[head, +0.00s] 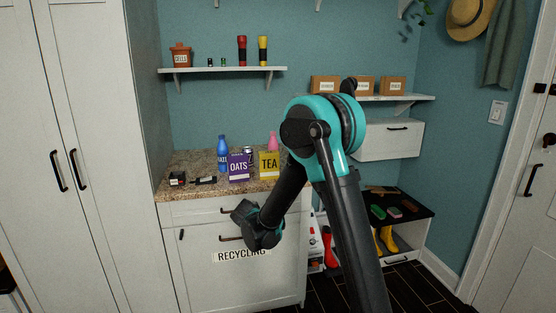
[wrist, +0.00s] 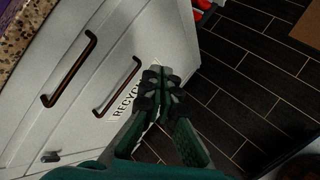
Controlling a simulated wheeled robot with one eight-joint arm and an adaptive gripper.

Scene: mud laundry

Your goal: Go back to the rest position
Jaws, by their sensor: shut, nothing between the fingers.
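My gripper (wrist: 160,78) shows in the wrist view with its fingers closed together and nothing between them. It hangs in front of the white recycling cabinet, close to the RECYCLING label (wrist: 127,98). In the head view my arm reaches up and bends down to the left. Its lower end is in front of the recycling cabinet (head: 205,285), below the counter. The fingertips are hidden in the head view.
The granite counter (head: 180,160) holds a blue bottle (head: 223,152), a purple OATS box (head: 239,167) and a yellow TEA box (head: 269,165). Cabinet handles (wrist: 70,70) stick out near my gripper. Dark floor (wrist: 245,80) is open at right. A bench (head: 415,211) stands at right.

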